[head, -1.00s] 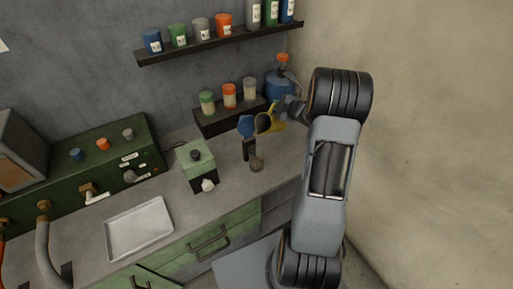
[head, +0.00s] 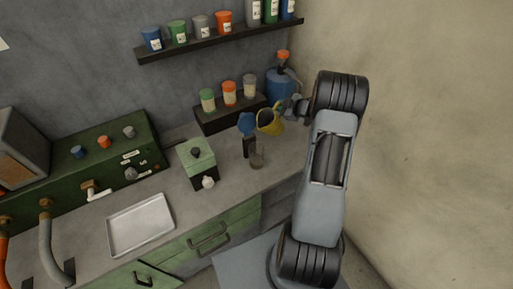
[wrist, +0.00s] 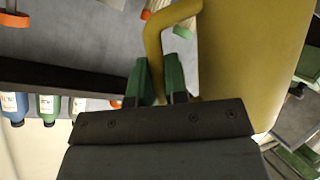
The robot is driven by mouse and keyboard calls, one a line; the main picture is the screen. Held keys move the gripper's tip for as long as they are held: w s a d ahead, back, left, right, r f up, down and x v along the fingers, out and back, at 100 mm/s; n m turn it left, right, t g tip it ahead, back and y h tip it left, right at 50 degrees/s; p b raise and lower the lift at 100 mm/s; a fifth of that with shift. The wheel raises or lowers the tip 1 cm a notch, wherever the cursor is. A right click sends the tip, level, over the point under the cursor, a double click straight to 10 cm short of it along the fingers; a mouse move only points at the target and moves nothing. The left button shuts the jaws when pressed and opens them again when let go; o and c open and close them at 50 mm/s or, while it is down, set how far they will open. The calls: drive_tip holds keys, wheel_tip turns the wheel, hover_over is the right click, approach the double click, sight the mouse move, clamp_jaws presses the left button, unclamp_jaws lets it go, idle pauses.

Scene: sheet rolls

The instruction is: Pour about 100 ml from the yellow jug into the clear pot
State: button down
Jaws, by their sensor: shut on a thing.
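The yellow jug (head: 269,122) is held tilted above the counter in the head view, with its mouth toward the lower left. My gripper (head: 287,111) is shut on its handle. In the wrist view the gripper's green fingers (wrist: 160,82) close on the yellow handle (wrist: 154,45), and the jug's body (wrist: 250,60) fills the right side. The clear pot (head: 257,159) stands upright on the counter below the jug and slightly to its left, apart from it. I cannot make out any stream or the liquid level in the pot.
A blue item on a dark stand (head: 248,135) is just left of the jug. A green box (head: 197,163) and a metal tray (head: 140,224) lie farther left. A low shelf with jars (head: 229,94) and a blue container (head: 280,86) are behind. The counter right of the pot is clear.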

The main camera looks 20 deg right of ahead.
drive_tip(key=w+d+f+m+y+b, duration=0.1)
drive_tip(key=f+m+b, duration=0.1)
drive_tip(key=f, duration=0.6)
drive_tip(key=d+f+m+g+y+b, duration=0.1)
drive_tip(key=d+f+m+y+b, duration=0.1)
drive_tip(key=f+b, duration=0.2)
drive_tip(key=shift+w+d+f, duration=0.25)
drive_tip(key=shift+w+f, duration=0.15)
drive_tip(key=shift+f, duration=1.5)
